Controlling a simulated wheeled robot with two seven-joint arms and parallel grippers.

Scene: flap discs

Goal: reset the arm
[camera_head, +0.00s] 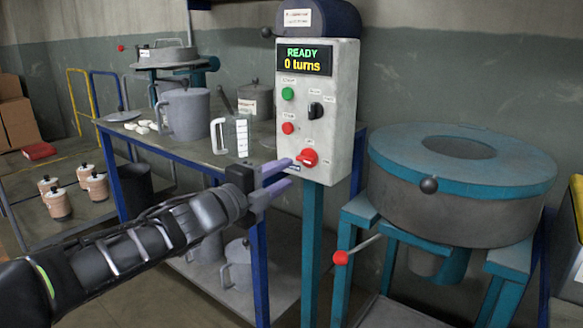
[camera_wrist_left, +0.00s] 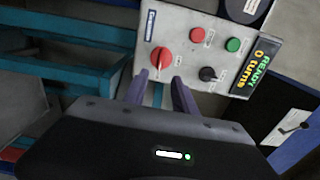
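My left gripper (camera_head: 277,176) reaches in from the left, its two purple fingers apart, pointing at the lower part of a grey control box (camera_head: 343,95). In the left wrist view its fingers (camera_wrist_left: 158,92) are open with nothing between them, just short of the box. A red rotary knob (camera_head: 307,157) on the box is close beyond the fingertips; it also shows in the left wrist view (camera_wrist_left: 162,58). The box display (camera_head: 303,59) reads "READY 0 turns". My right gripper is not in view.
A large round grey drum with a teal rim (camera_head: 520,182) stands right of the box. A red-knobbed lever (camera_head: 341,257) sticks out below it. A blue-framed bench (camera_head: 160,150) with a grey pot (camera_head: 188,115) and a measuring jug (camera_head: 232,136) stands behind my left arm.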

